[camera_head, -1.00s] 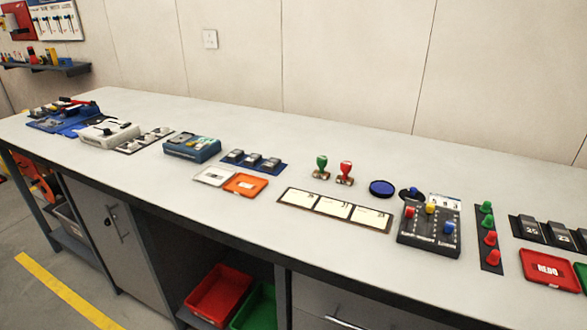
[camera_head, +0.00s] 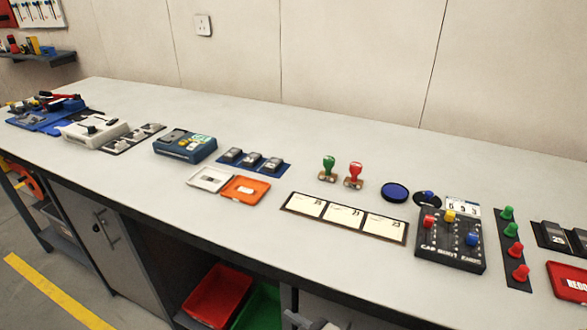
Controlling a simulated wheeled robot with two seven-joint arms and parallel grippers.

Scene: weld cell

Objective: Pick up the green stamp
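The green stamp (camera_head: 328,168) stands upright on the bench, with a green knob handle and a small brown base. A red stamp (camera_head: 354,175) of the same shape stands just to its right, a small gap apart. Both are behind the strip of white cards (camera_head: 345,217). Nothing touches the green stamp.
A round blue pad (camera_head: 395,192) lies right of the stamps, then a black box with coloured knobs (camera_head: 450,247). An orange tray (camera_head: 245,188) and a blue mat with dark blocks (camera_head: 253,161) lie left. The bench behind the stamps is clear.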

